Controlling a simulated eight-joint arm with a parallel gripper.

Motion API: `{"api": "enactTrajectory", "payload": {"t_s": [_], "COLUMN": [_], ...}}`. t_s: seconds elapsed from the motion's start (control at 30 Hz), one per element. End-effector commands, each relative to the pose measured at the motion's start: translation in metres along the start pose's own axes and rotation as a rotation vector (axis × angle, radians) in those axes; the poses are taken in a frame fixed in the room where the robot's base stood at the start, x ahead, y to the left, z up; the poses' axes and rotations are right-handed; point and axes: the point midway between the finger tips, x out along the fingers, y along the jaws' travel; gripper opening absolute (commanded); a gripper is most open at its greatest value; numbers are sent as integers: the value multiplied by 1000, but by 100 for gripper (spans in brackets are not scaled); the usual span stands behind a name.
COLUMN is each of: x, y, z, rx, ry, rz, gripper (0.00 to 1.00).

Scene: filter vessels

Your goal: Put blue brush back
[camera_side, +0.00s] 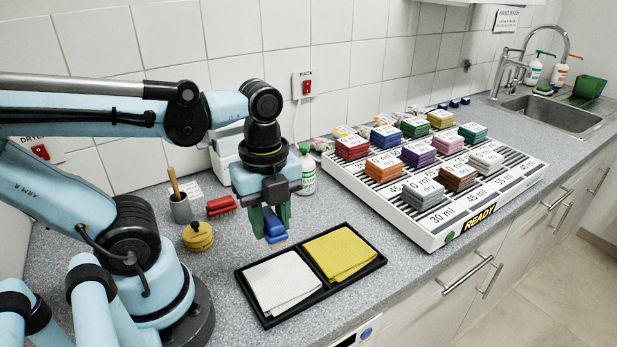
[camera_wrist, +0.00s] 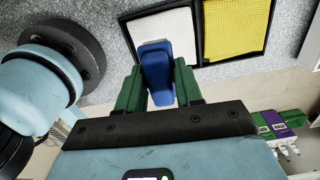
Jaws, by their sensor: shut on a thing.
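My gripper (camera_side: 272,222) is shut on the blue brush (camera_side: 274,237) and holds it above the counter, near the back left of the black tray. In the wrist view the blue brush (camera_wrist: 155,70) sits between the green fingers of my gripper (camera_wrist: 158,85), in front of the white cloth. Bristles cannot be made out. A red brush (camera_side: 221,205) lies on the counter to the left of my gripper, behind a yellow round scrubber (camera_side: 198,236).
The black tray (camera_side: 266,318) holds a white cloth (camera_side: 282,281) and a yellow cloth (camera_side: 340,253). A grey cup (camera_side: 181,208) with a wooden handle stands at left. A green-labelled bottle (camera_side: 307,172) stands behind my gripper. A rack (camera_side: 437,236) of coloured stacks fills the right.

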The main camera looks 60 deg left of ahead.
Motion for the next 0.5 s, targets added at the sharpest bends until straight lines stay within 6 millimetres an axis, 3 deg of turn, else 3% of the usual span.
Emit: {"api": "enactTrajectory", "payload": {"t_s": [0.2,0.5], "x": [-4,1], "y": [-37,-65], "z": [31,64], "rx": [-39,-63], "ry": [0,0], "rz": [0,0], "gripper": [2,2]}}
